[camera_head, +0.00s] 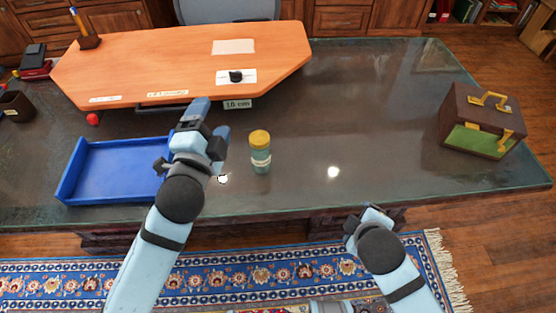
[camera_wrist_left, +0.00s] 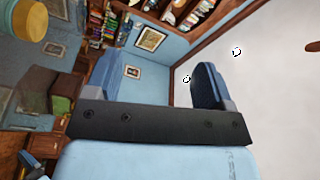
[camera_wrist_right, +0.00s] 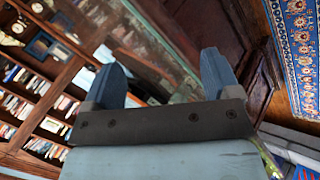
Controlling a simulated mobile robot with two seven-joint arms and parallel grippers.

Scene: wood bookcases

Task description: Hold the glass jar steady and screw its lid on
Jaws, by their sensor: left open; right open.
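The glass jar (camera_head: 260,160) stands upright on the dark glossy desk, with a pale band around its middle. Its yellow lid (camera_head: 259,138) sits on top; I cannot tell how tightly. The lid also shows in the left wrist view (camera_wrist_left: 38,18) at the upper left corner, beside the fingers. My left gripper (camera_head: 212,122) is open and empty, just left of the jar and apart from it. My right gripper (camera_head: 362,217) is open and empty at the desk's front edge, right of and nearer than the jar; its fingers (camera_wrist_right: 162,75) show apart in the right wrist view.
A blue tray (camera_head: 110,196) lies left of the jar, partly behind my left arm. An orange raised board (camera_head: 180,62) stands at the back with a small black object (camera_head: 236,76). A brown box with gold handles (camera_head: 482,120) sits at the right. The desk right of the jar is clear.

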